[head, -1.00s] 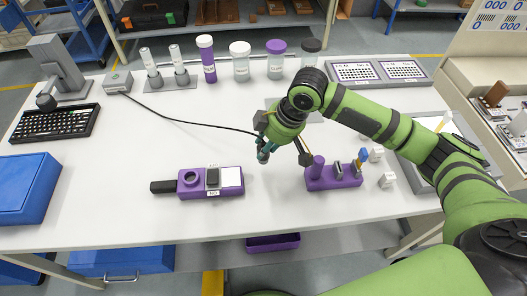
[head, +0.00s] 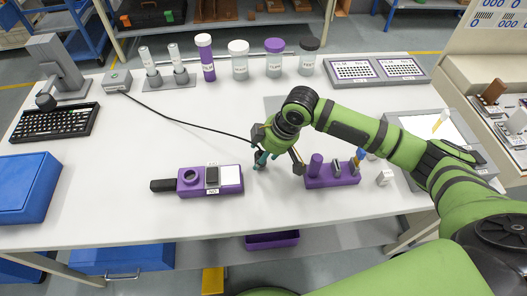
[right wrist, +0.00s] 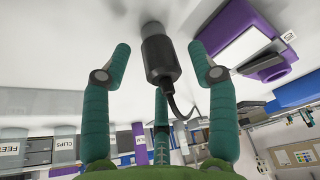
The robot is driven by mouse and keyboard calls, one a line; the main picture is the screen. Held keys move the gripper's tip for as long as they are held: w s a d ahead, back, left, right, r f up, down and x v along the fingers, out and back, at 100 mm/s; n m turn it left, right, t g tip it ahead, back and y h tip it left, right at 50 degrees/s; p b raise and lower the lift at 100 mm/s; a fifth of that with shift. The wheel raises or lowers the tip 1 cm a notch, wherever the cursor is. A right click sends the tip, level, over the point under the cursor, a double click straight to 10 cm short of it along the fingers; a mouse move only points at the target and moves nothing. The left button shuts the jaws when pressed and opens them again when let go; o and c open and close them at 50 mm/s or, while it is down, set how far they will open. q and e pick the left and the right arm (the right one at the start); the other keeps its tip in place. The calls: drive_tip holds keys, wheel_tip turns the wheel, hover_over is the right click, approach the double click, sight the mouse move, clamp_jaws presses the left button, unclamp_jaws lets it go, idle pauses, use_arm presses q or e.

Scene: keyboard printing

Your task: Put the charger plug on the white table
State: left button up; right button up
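The black charger plug (right wrist: 160,58) shows in the right wrist view between my right gripper's spread fingers, with a visible gap on each side. Its tip end points toward the white table (right wrist: 95,22); I cannot tell whether it touches. Its black cable (head: 185,120) runs across the white table (head: 120,215) from a small grey box (head: 117,78). My right gripper (head: 261,163) is open, low over the middle of the table. Its fingers hide the plug in the head view. My left gripper is not in view.
A purple device (head: 212,180) lies left of my right gripper. A purple holder (head: 332,176) stands close on its right, with a white block (head: 385,177) beyond. Lidded jars (head: 239,62) line the back. The table's front middle is clear.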

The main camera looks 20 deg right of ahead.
drive_tip(key=shift+r, duration=0.1)
drive_tip(key=v, duration=1.2)
drive_tip(key=shift+b, duration=0.3)
